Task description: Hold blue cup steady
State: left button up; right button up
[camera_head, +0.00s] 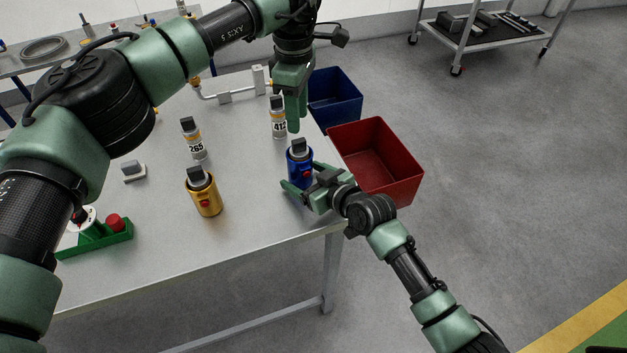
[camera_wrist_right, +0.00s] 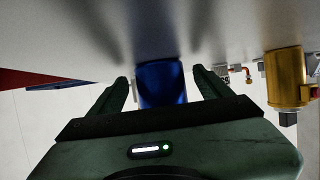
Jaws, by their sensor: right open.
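The blue cup (camera_head: 293,171) stands upright near the right edge of the table, with a dark grey block-topped piece in its mouth and a red spot on its side. My right gripper (camera_head: 301,177) is open at table height, with a finger on either side of the cup. In the right wrist view the cup (camera_wrist_right: 162,84) shows upside down between the two fingers, with a gap at least on the right. My left gripper (camera_head: 292,126) points down above and behind the cup, close to the bottle marked 412 (camera_head: 278,124). Its fingers overlap in view, so their opening is unclear.
A yellow cup (camera_head: 206,202) and a bottle marked 265 (camera_head: 197,152) stand left on the table (camera_head: 250,215). A green holder with a red button (camera_head: 107,240) sits at the near left. A red bin (camera_head: 385,165) and a blue bin (camera_head: 340,97) stand beyond the right edge.

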jog(key=shift+w+a+f, duration=0.15)
jog(key=shift+w+a, duration=0.1)
jog(key=shift+w, duration=0.05)
